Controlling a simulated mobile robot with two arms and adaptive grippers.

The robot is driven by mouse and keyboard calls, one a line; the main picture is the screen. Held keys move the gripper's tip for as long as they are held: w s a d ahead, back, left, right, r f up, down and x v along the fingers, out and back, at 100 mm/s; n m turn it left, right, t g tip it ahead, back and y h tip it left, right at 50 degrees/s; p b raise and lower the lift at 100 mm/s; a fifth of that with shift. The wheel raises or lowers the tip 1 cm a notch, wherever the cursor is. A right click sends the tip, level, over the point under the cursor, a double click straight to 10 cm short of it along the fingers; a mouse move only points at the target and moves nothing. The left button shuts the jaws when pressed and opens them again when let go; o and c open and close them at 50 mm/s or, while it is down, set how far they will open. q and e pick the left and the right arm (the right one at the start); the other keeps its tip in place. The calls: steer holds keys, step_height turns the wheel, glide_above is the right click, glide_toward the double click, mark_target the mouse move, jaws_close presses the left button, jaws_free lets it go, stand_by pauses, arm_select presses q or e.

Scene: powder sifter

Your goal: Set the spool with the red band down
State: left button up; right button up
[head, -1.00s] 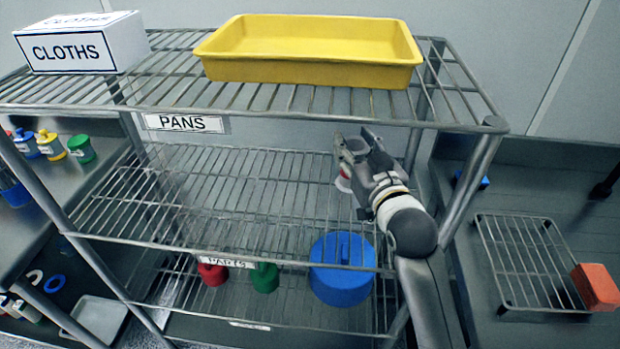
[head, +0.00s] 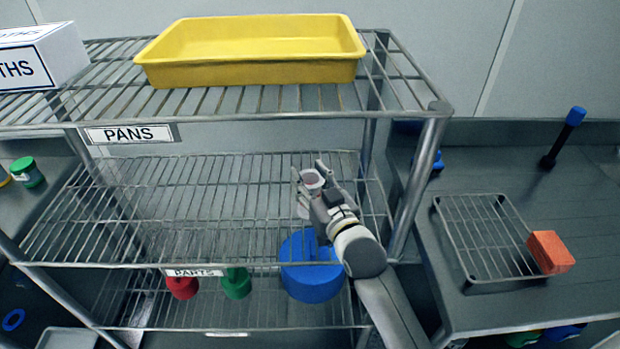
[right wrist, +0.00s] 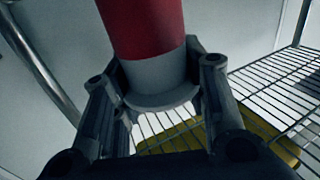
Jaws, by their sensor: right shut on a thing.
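My right gripper (head: 318,176) is shut on the spool with the red band (head: 312,180), in front of the middle wire shelf or within its space; I cannot tell which. In the head view the spool's pale end faces me, and the gripper's fingers hide part of it. In the right wrist view the spool (right wrist: 147,28) shows a wide red band and a white part with a flared rim between the fingers (right wrist: 160,80). My left gripper is not in view.
The middle wire shelf (head: 215,195) is bare at left. A yellow pan (head: 250,75) and a cloths box (head: 40,55) stand on the top shelf. Red (head: 182,287), green (head: 236,284) and blue (head: 312,284) items sit below. A wire rack (head: 485,235) and orange block (head: 549,252) are at right.

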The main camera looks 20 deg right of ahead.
steer(key=o, duration=1.1)
steer(key=shift+f, duration=0.15)
steer(key=shift+o, duration=0.2)
steer(key=s+d+b, duration=0.1)
steer(key=s, duration=1.1)
steer(key=shift+d+r+b, duration=0.15)
steer(key=shift+r+b, duration=0.05)
steer(key=shift+b, duration=0.15)
